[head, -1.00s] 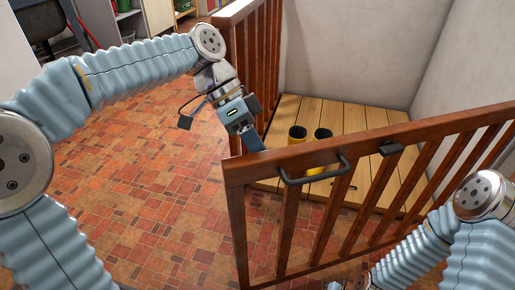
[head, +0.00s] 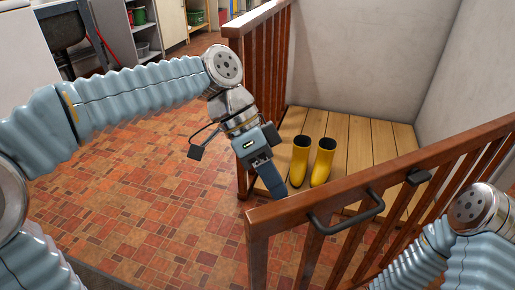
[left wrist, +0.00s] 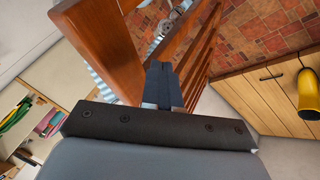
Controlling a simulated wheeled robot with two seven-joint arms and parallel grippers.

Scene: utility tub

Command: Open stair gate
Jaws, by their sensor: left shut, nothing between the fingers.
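The brown wooden stair gate (head: 392,178) runs from lower centre to the right edge in the head view. The gate's left end post stands apart in the picture from the end of the fixed wooden railing (head: 262,28). My left gripper (head: 275,190) is shut and empty, its tips near the top of that end post; I cannot tell if they touch. In the left wrist view its fingers (left wrist: 162,85) point at brown rails and slats. My right gripper is out of view.
Yellow boots (head: 322,162) stand on a plank platform (head: 360,140) behind the gate, against white walls. The tiled floor (head: 150,190) to the left is clear. Shelves (head: 150,35) stand at the back left. My right arm is at the lower right.

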